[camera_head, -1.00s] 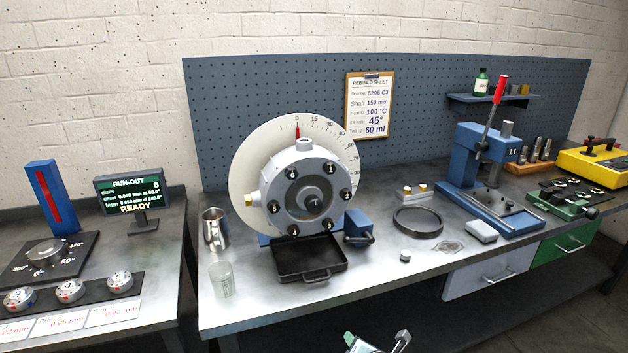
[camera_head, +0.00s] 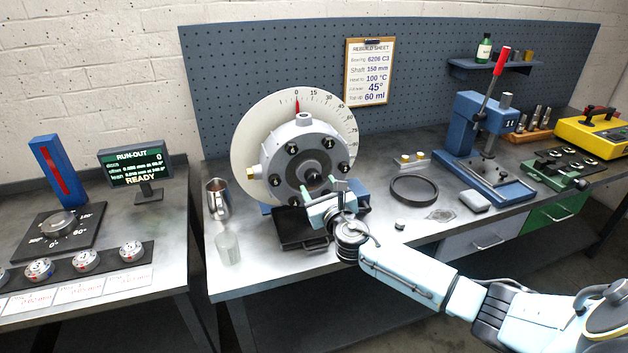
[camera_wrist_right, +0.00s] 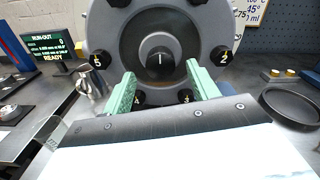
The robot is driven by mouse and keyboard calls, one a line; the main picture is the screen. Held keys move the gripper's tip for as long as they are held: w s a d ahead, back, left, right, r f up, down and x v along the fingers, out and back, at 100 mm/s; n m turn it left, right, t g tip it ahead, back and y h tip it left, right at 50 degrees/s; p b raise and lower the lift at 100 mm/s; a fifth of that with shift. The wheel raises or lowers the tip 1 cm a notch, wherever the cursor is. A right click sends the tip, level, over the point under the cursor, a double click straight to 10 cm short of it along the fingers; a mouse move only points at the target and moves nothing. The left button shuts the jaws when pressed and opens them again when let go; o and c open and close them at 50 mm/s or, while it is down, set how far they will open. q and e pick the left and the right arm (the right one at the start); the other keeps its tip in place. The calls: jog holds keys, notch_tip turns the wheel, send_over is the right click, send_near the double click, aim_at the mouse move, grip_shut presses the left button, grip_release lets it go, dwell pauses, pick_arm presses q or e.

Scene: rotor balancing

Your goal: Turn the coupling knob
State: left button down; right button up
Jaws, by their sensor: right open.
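The coupling knob (camera_wrist_right: 160,62) is a black round knob with a white line, which stands upright in the right wrist view. It sits at the centre of the grey round housing (camera_wrist_right: 110,40). In the head view the knob (camera_head: 313,180) shows just above my right gripper (camera_head: 322,191). My right gripper is open and faces the housing. In the right wrist view its two green fingers (camera_wrist_right: 162,75) stand left and right of the knob, with clear gaps on both sides. My left gripper is not in view.
Numbered black bolts (camera_wrist_right: 222,56) ring the knob. A black tray (camera_head: 290,228) lies below the housing, partly behind my right gripper. A metal jug (camera_head: 218,200) and a glass beaker (camera_head: 228,247) stand to the left. A black ring (camera_head: 414,189) lies to the right.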

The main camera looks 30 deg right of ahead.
aim_at(315, 180)
jog(key=shift+b+x, duration=0.3)
jog(key=shift+x, duration=1.95)
jog(key=c, duration=1)
